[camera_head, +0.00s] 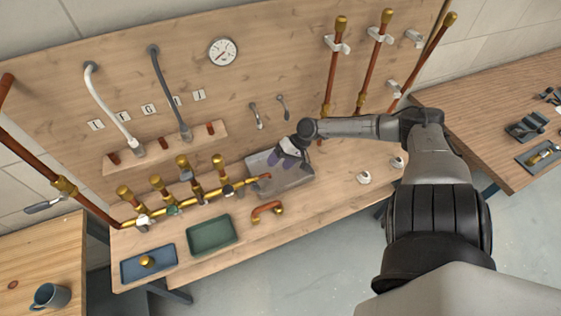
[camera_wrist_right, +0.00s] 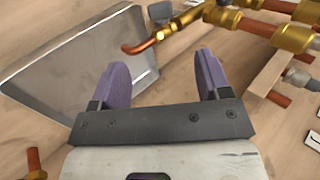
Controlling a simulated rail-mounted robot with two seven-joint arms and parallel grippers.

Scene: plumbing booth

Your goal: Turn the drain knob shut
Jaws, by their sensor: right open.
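A brass manifold (camera_head: 185,203) runs along the bench and ends in a bent copper spout (camera_head: 262,177) beside a grey metal basin (camera_head: 292,180). A small dark grey knob (camera_head: 228,190) sits on the manifold near the spout; I take it for the drain knob. In the right wrist view the grey knob (camera_wrist_right: 160,12) is at the top edge, partly cut off, beyond the copper spout (camera_wrist_right: 138,47). My right gripper (camera_head: 277,156) is open, its purple fingers over the basin, with nothing between them. It also shows in the right wrist view (camera_wrist_right: 162,65), apart from the knob. My left gripper is out of view.
A green tray (camera_head: 212,247) and a blue tray (camera_head: 172,270) lie at the bench front. Upright brass fittings (camera_head: 157,184) rise behind the manifold. A board with hoses (camera_head: 170,148) stands at the back.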

